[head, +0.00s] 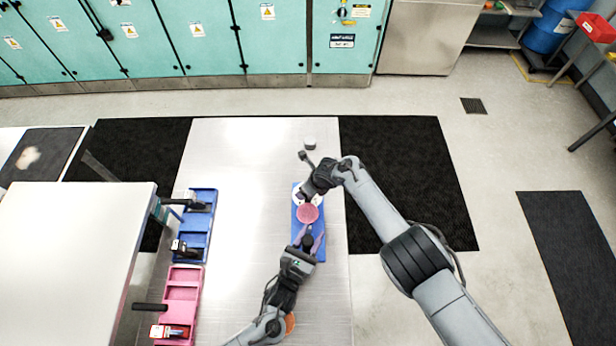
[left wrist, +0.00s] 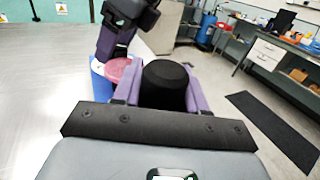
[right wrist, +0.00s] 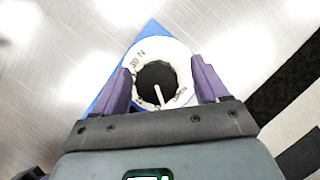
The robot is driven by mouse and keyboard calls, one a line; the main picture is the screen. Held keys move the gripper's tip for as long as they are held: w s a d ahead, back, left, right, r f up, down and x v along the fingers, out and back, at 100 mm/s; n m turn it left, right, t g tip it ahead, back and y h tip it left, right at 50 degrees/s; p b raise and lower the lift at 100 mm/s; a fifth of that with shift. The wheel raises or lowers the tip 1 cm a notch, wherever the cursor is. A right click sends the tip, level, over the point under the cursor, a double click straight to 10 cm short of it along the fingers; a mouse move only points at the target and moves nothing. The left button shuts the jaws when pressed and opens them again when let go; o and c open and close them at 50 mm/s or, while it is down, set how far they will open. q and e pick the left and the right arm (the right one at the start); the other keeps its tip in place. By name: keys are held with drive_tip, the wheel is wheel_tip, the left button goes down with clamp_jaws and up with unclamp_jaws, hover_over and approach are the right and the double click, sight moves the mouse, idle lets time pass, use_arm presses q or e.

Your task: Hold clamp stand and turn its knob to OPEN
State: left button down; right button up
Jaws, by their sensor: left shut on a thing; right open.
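The clamp stand has a blue base (head: 309,254) on the metal table, with a pink-red disc (head: 307,213) on it. My left gripper (head: 307,238) is shut on its black rounded post (left wrist: 165,82), with a purple finger on each side. In the right wrist view, a white dial (right wrist: 180,58) carries a black knob (right wrist: 155,78) with a white pointer. The pointer aims down and slightly right; the small dial lettering is hard to read. My right gripper (right wrist: 161,72) is open, its fingers apart on either side of the knob. In the head view it hides much of the dial.
Blue trays (head: 197,230) and a pink tray (head: 182,296) with small modules stand to the left, beside a white table (head: 70,250). A small grey cylinder (head: 310,143) stands behind the stand. The metal table (head: 240,160) is clear between.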

drive_tip(key=shift+w+r, duration=0.15)
drive_tip(key=shift+r, duration=0.45)
drive_tip(key=shift+s+r, duration=0.25)
drive_tip(key=shift+s, duration=0.15)
drive_tip(key=shift+r, duration=3.75)
